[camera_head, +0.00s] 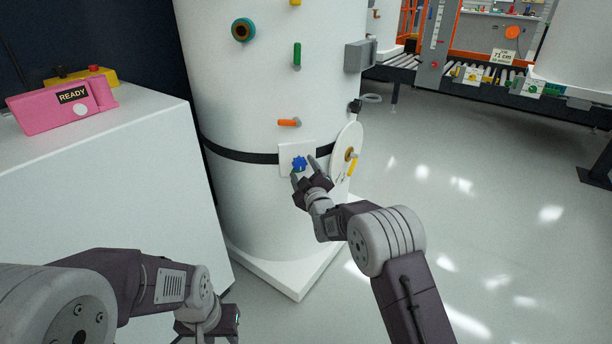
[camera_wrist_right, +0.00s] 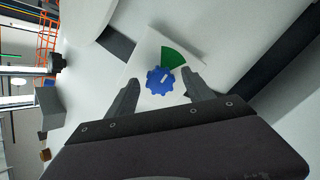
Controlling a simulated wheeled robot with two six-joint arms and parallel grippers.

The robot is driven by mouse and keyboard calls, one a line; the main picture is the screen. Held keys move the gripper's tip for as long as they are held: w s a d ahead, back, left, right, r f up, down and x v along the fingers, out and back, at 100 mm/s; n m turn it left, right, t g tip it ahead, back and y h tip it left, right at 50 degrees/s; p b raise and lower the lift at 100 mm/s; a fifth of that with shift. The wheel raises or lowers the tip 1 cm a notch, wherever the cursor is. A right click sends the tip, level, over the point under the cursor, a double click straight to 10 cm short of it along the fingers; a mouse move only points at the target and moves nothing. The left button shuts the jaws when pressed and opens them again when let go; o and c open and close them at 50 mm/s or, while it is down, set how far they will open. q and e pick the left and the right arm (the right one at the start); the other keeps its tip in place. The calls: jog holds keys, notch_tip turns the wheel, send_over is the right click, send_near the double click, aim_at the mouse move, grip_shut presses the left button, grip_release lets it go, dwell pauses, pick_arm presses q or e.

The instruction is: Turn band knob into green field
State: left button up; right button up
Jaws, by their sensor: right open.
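The band knob (camera_head: 299,163) is a blue, lobed knob on a white square plate (camera_head: 284,153) at the tank's black band. In the right wrist view the blue knob (camera_wrist_right: 159,81) carries a short white mark, and the green field (camera_wrist_right: 173,57) is a wedge on the plate beside it. My right gripper (camera_head: 304,170) is at the knob; in the wrist view its open fingers (camera_wrist_right: 157,92) stand on either side of the knob's near part, with gaps showing. My left gripper (camera_head: 222,325) is low at the bottom edge, partly cut off, and its fingers are not clear.
The white tank (camera_head: 240,100) carries an orange handle (camera_head: 288,123), a green handle (camera_head: 297,54) and a round white disc (camera_head: 347,140) right of the plate. A white cabinet (camera_head: 120,160) with a pink READY box (camera_head: 62,108) stands left. Open floor lies right.

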jog(key=v, duration=0.3)
jog(key=shift+s, duration=0.2)
jog(key=b, duration=0.5)
send_near(302, 167)
jog(key=shift+s+r, duration=0.1)
jog(key=shift+s, duration=0.05)
jog(key=shift+r+p, duration=0.1)
jog(key=shift+p, duration=0.2)
